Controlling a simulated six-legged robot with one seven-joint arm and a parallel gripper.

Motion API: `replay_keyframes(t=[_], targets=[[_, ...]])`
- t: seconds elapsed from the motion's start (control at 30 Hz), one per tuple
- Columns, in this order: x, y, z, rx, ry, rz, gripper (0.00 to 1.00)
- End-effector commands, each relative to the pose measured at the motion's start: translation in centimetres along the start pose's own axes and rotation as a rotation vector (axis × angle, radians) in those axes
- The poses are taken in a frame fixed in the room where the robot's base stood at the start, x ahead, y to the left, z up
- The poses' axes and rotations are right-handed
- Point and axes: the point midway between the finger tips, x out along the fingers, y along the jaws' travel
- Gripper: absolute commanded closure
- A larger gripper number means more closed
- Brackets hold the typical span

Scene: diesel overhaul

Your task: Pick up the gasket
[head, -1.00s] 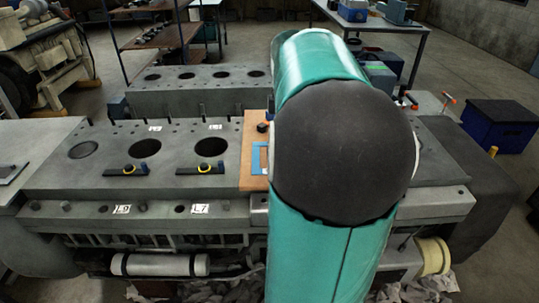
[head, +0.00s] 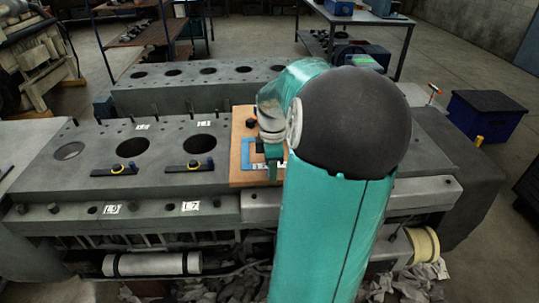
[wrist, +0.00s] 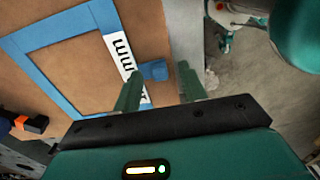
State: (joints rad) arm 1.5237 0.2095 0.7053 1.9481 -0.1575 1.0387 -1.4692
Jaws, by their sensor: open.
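The gasket (head: 248,152) looks to be the flat blue rectangular frame lying on a brown board on the engine block. In the wrist view the gasket (wrist: 62,35) has a white strip with black marks along one side and a small blue tab sticking out from that side. My gripper (wrist: 160,84) is open, its two green fingers on either side of the tab, with nothing visibly clamped. In the head view my gripper (head: 272,165) is over the board at the frame's right side, and my arm hides part of both. Whether the fingers touch the tab is unclear.
The brown board (head: 241,117) carries a black and orange piece (wrist: 30,123) beside the frame. Left of it, the engine block (head: 75,128) has open bores and black bars with yellow rings (head: 196,166). A blue box (head: 490,118) stands on the floor at right.

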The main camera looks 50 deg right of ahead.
Motion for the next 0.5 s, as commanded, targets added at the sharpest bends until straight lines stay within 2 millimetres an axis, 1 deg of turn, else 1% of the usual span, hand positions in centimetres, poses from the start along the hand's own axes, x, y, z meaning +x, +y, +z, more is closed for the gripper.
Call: replay_keyframes(t=[0.07,0.23,0.27,0.3,0.43,0.47,0.5], targets=[[0.32,0.02,-0.03,-0.001,0.001,0.001,0.58],[0.3,0.02,-0.04,-0.001,0.0,0.001,0.58],[0.29,0.02,-0.03,-0.001,0.0,0.001,0.62],[0.29,0.02,-0.03,0.0,0.0,0.001,0.7],[0.28,0.02,-0.03,0.0,0.0,0.001,0.95],[0.27,0.02,-0.03,0.0,0.0,0.001,1.0],[0.27,0.02,-0.03,0.0,0.0,0.001,1.0]])
